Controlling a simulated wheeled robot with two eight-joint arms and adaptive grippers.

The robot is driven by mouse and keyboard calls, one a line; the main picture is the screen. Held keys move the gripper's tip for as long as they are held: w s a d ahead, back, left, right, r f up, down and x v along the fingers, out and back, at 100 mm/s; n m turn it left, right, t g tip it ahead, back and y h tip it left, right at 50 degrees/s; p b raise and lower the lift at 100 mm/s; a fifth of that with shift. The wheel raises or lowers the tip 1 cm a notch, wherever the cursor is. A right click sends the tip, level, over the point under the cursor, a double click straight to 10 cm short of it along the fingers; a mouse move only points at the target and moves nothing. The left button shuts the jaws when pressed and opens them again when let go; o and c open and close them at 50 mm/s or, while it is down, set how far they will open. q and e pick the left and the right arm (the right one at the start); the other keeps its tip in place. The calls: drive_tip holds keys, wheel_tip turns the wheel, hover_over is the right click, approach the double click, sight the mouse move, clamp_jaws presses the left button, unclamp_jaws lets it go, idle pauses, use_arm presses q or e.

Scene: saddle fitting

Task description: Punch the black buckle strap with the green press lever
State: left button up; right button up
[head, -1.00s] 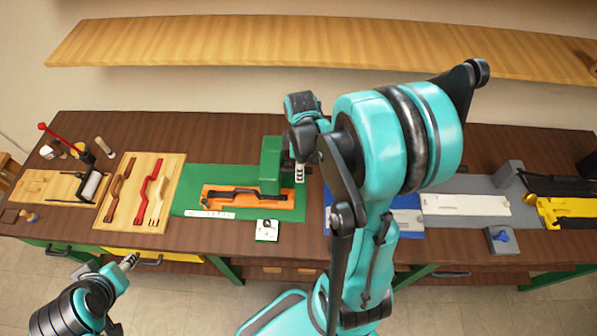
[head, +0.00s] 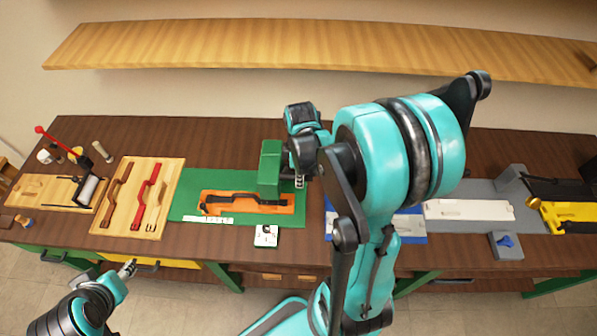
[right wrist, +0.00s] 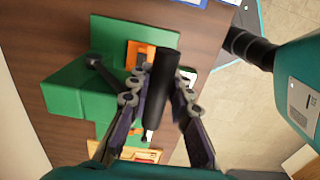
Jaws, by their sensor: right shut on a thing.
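The black buckle strap (head: 245,199) lies lengthwise on the orange plate (head: 210,211) on the green mat. The green press (head: 269,170) stands over the right end of the strap and hides part of it. My right gripper (head: 299,182) is at the right side of the press. In the right wrist view, its fingers (right wrist: 155,88) are shut around the thick black grip (right wrist: 165,70) of the press lever. The lever's dark arm (right wrist: 104,73) joins the green body. My left gripper (head: 129,268) is low at the front left, away from the strap; its jaws are too small to read.
A wooden board (head: 125,222) with a brown strap (head: 118,190) and a red strap (head: 151,190) lies left of the mat. A white card (head: 266,236) sits in front of the press. A grey fixture (head: 506,246) and yellow tool (head: 573,217) stand right. My right arm covers the table's middle.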

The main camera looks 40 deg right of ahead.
drive_tip(key=shift+s+a+f, duration=0.35)
drive_tip(key=shift+f, duration=0.1)
drive_tip(key=shift+b, duration=0.3)
drive_tip(key=shift+s+a+f+b, duration=0.45)
drive_tip(key=shift+s+f+b, duration=0.2)
drive_tip(key=shift+f, duration=0.2)
drive_tip(key=shift+s+a+f+b, duration=0.25)
drive_tip(key=shift+s+f+b, duration=0.05)
drive_tip(key=shift+f+b, duration=0.35)
drive_tip(key=shift+s+a+f+b, duration=0.3)
drive_tip(key=shift+f+b, duration=0.25)
drive_tip(key=shift+f, duration=0.15)
drive_tip(key=shift+s+a+f+b, duration=0.25)
drive_tip(key=shift+f+b, duration=0.35)
drive_tip(key=shift+f, duration=0.05)
wheel_tip(320, 180, down, 8)
drive_tip(key=s+a+b, duration=0.1)
drive_tip(key=b, duration=0.6)
drive_tip(key=shift+s+f+b, duration=0.15)
drive_tip(key=shift+f+b, duration=0.05)
drive_tip(key=shift+b, duration=0.2)
drive_tip(key=shift+r, duration=0.1)
